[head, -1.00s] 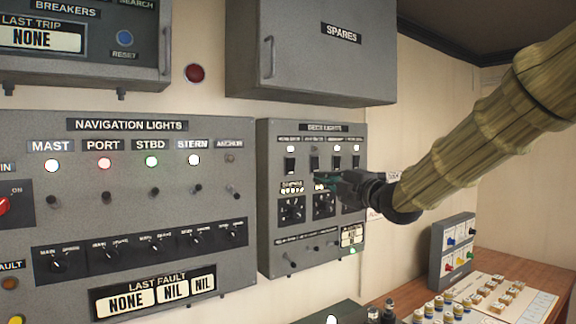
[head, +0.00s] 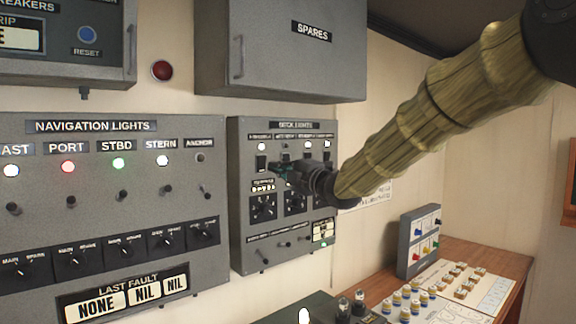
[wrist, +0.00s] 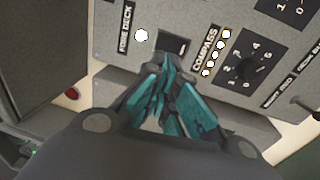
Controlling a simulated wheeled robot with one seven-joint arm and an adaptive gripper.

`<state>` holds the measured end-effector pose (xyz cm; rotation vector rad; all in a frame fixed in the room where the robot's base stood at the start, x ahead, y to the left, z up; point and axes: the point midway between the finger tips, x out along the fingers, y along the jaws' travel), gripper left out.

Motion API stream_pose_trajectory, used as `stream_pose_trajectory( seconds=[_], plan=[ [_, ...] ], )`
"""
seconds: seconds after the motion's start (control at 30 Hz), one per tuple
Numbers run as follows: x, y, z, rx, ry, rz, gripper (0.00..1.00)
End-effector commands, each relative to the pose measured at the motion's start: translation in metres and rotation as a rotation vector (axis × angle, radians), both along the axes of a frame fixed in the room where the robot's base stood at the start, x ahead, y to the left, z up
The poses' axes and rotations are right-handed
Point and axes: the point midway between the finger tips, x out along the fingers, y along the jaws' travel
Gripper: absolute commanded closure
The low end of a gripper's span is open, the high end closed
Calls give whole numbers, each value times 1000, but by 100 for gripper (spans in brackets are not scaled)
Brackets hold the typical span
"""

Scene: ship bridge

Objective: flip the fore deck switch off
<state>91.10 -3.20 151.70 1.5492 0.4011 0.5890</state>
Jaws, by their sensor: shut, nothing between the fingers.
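The deck lights panel (head: 285,222) is a grey wall box with a row of lamps above black switches. In the wrist view, the FORE DECK label (wrist: 126,28) stands beside a white lit lamp (wrist: 141,35) and the fore deck switch (wrist: 176,45), a dark rocker partly hidden by my fingertips. In the head view this switch (head: 261,162) is in the leftmost column, under a lit lamp (head: 261,146). My gripper (head: 277,169) has teal fingers, shut and empty, just right of the switch. In the wrist view my gripper (wrist: 170,78) reaches toward the switch; contact cannot be told.
A compass dimmer knob (wrist: 243,68) with a row of lit dots lies beside the fore deck switch. The navigation lights panel (head: 100,212) is to the left, the spares cabinet (head: 283,60) above. A wooden desk (head: 500,265) with small items is at lower right.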

Motion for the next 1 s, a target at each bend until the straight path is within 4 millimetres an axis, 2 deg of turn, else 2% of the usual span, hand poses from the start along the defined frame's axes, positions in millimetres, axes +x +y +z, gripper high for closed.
stream_pose_trajectory(
  seconds=[0.2, 0.5, 0.7, 1.0],
  plan=[
    [26, 18, 6, -1, 2, -1, 100],
    [53, 38, 9, 0, 1, -1, 100],
    [62, 44, 9, 0, 2, -2, 100],
    [63, 45, 9, 0, 2, -2, 100]
  ],
)
